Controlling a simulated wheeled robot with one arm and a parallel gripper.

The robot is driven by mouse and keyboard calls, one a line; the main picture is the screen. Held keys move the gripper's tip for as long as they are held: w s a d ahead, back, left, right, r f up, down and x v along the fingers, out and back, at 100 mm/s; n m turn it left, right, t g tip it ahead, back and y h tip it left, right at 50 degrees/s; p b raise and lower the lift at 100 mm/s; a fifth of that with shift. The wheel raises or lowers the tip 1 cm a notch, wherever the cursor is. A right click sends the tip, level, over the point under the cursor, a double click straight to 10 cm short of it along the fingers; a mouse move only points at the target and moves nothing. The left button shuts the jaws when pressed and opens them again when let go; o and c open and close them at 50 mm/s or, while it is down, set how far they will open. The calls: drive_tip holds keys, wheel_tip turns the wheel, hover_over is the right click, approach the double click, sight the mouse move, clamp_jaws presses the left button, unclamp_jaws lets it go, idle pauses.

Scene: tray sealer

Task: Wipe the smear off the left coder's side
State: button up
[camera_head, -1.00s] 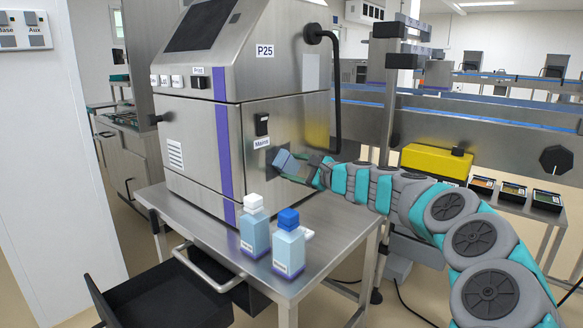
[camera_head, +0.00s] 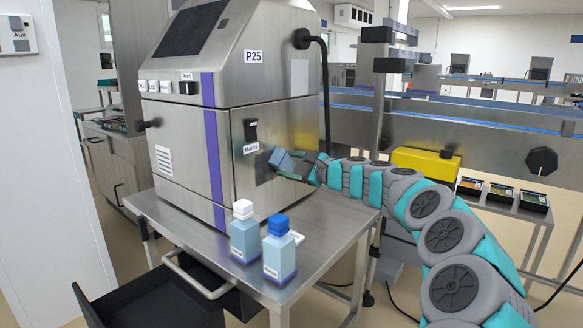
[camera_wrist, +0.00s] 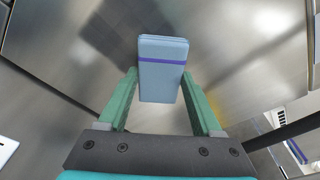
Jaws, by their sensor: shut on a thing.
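The coder labelled P25 (camera_head: 222,136) is a steel cabinet with a purple stripe, standing on a steel table. A dark grey smear (camera_head: 263,169) shows on its side below the Mains switch, partly hidden by the pad. In the wrist view a darker patch (camera_wrist: 112,28) lies on the steel beyond the pad. My gripper (camera_head: 297,166) is shut on a folded blue pad with a purple band (camera_wrist: 162,82), between its green fingers (camera_wrist: 159,92). The pad (camera_head: 281,160) is at the coder's side, over the smear's right part; I cannot tell whether it touches.
A white-capped bottle (camera_head: 244,236) and a blue-capped bottle (camera_head: 279,254) stand on the steel table (camera_head: 331,222) below my gripper. A black cable (camera_head: 325,95) hangs at the coder's right edge. An open black drawer (camera_head: 150,302) juts out front-left.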

sight(279, 162)
drive_tip(key=shift+s+a+b, duration=0.45)
drive_tip(key=shift+s+a, duration=0.6)
drive_tip(key=shift+s, duration=0.25)
drive_tip(key=shift+s+a+b, duration=0.45)
drive_tip(key=shift+s+a, duration=0.55)
drive_tip(key=shift+s, duration=0.35)
drive_tip(key=shift+s+a+b, duration=0.45)
drive_tip(key=shift+s+a, duration=0.6)
drive_tip(key=shift+s, duration=0.25)
drive_tip(key=shift+s+r+p, duration=0.1)
drive_tip(key=shift+r+p, duration=0.6)
drive_tip(key=shift+p, duration=0.05)
drive_tip(key=shift+w+d+p, duration=0.4)
drive_tip(key=shift+w+d, duration=0.15)
drive_tip(key=shift+w, duration=0.15)
drive_tip(key=shift+w+d+p, duration=0.35)
drive_tip(key=shift+w+d, duration=0.15)
drive_tip(key=shift+w, duration=0.2)
drive_tip(key=shift+w+d+f, duration=0.1)
drive_tip(key=shift+w+d, duration=0.65)
drive_tip(key=shift+w, duration=0.3)
drive_tip(key=shift+w+d, duration=0.35)
drive_tip(key=shift+w, duration=0.1)
drive_tip(key=shift+w+d, duration=0.6)
drive_tip(key=shift+w, duration=0.2)
drive_tip(key=shift+w+d, duration=0.45)
drive_tip(key=shift+w, duration=0.1)
